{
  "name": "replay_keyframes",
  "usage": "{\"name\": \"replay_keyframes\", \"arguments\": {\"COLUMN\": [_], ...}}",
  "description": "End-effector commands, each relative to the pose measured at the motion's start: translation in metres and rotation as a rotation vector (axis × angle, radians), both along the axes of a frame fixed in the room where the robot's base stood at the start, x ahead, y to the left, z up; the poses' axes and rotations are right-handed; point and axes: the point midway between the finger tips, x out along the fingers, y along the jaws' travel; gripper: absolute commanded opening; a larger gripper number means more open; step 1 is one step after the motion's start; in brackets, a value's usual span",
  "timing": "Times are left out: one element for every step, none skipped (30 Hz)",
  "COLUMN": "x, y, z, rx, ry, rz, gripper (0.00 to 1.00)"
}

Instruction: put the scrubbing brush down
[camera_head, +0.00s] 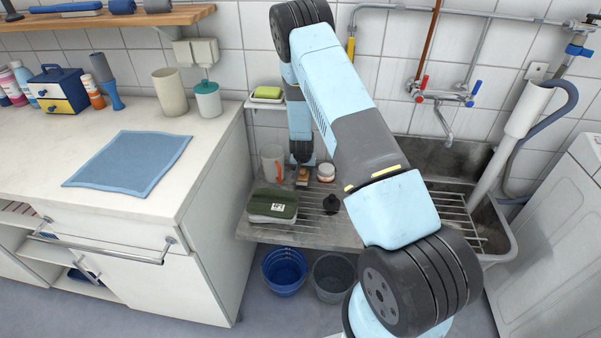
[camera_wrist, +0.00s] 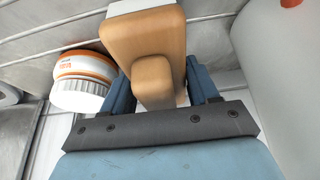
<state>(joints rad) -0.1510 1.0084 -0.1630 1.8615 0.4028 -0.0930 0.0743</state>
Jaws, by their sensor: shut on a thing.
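The scrubbing brush has a wooden body with a raised wooden grip and pale bristles. In the wrist view the brush (camera_wrist: 135,40) sits between the two blue fingers of my gripper (camera_wrist: 160,90), which is shut on its grip. In the head view the brush (camera_head: 303,175) shows small under my dark gripper (camera_head: 301,158), low over the back of the metal drainboard (camera_head: 315,228). I cannot tell whether it touches the surface.
A white jar with an orange label (camera_head: 326,172) stands close beside the brush, also in the wrist view (camera_wrist: 85,80). A green-lidded box (camera_head: 272,205) and a small dark object (camera_head: 331,204) are in front. A soap shelf (camera_head: 266,98) hangs behind.

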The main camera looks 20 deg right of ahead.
Motion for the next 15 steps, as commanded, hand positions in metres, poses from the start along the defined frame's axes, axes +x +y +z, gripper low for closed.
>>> {"name": "replay_keyframes", "arguments": {"x": [0.0,0.0001,-0.0001,-0.0001,0.0,0.0,0.0,-0.0001,-0.0001,-0.0001,-0.0002,-0.0002,-0.0002,-0.0003,-0.0004], "y": [-0.0003,-0.0002,-0.0001,0.0,0.0001,0.0002,0.0004,0.0003,0.0004,0.0004,0.0004,0.0004,0.0004,0.0005,0.0005], "z": [-0.0071,-0.0098,-0.0124,-0.0134,-0.0136,-0.0134,-0.0132,-0.0132,-0.0131,-0.0131,-0.0134,-0.014,-0.0148,-0.0157,-0.0169], "rx": [0.0,0.0,0.0,0.0,0.0,0.0,0.0,0.0,-0.001,-0.001,-0.001,-0.001,0.0,0.0,0.0], "ry": [0.0,0.0,0.0,0.0,-0.001,-0.001,-0.001,-0.001,-0.001,-0.001,-0.001,-0.001,0.0,0.0,0.0], "rz": [0.0,0.0,0.0,0.0,0.0,0.0,0.0,0.0,0.001,0.001,0.001,0.001,0.001,0.001,0.001], "gripper": [0.11,0.11,0.11,0.11,0.11,0.11,0.11,0.11,0.11,0.11,0.11,0.11,0.11,0.11,0.11]}}
